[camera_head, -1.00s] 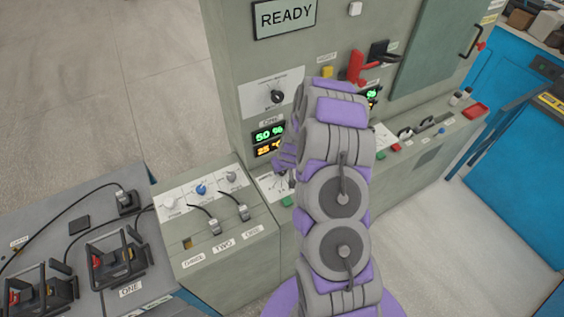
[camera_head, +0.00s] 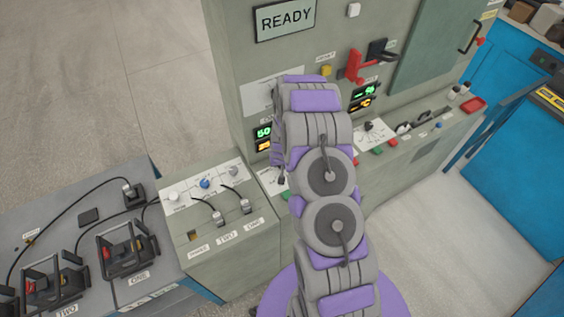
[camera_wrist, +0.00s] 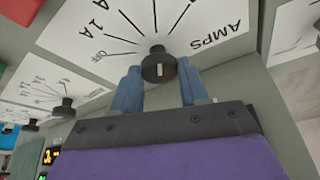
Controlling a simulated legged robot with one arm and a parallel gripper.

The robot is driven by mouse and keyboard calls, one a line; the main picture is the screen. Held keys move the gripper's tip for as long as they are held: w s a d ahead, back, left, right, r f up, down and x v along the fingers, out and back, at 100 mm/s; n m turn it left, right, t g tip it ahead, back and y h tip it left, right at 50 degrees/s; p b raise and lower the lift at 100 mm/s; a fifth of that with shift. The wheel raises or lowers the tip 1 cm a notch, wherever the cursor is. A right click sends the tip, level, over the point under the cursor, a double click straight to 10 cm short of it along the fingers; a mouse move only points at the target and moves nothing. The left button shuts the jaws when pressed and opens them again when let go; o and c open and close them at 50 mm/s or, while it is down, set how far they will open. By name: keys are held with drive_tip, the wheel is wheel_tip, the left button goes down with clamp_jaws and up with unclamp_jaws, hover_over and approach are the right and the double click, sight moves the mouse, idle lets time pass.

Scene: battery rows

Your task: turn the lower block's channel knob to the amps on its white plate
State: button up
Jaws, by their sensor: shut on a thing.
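In the wrist view the dark round knob (camera_wrist: 158,67) stands on a white plate (camera_wrist: 225,60) with a fan of black lines. OFF and 1A marks are at its left and AMPS at its right. My gripper (camera_wrist: 160,84) has blue fingers on either side of the knob and is shut on it. A short white line shows on the knob's face; which mark it points to cannot be read. In the head view my arm covers the fingers and this knob. A partly covered white plate (camera_head: 258,94) is on the upright panel beside my arm.
In the head view, a low box (camera_head: 205,190) with small knobs and plugged cables stands left of my arm. A red handle (camera_head: 357,66) juts from the panel at right.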

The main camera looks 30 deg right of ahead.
drive_tip(key=o, duration=1)
drive_tip(key=shift+o, duration=0.2)
drive_tip(key=v, duration=1.7)
drive_tip(key=shift+a+r, duration=0.1)
drive_tip(key=shift+r, duration=0.05)
drive_tip(key=s+a+r+n+g+y+b, duration=0.1)
drive_tip(key=s+a+r+b, duration=0.25)
drive_tip(key=s+a, duration=0.3)
drive_tip(key=s+a+r+n+g+y+b, duration=0.1)
drive_tip(key=s+a+r+n+g+b, duration=0.15)
drive_tip(key=s+a+r, duration=0.4)
drive_tip(key=s+r+g+b, duration=0.1)
drive_tip(key=s+b, duration=0.3)
drive_tip(key=s, duration=1.6)
drive_tip(key=shift+s+a+r+n+g, duration=0.3)
drive_tip(key=shift+s+r+n+g, duration=0.1)
drive_tip(key=shift+g, duration=0.35)
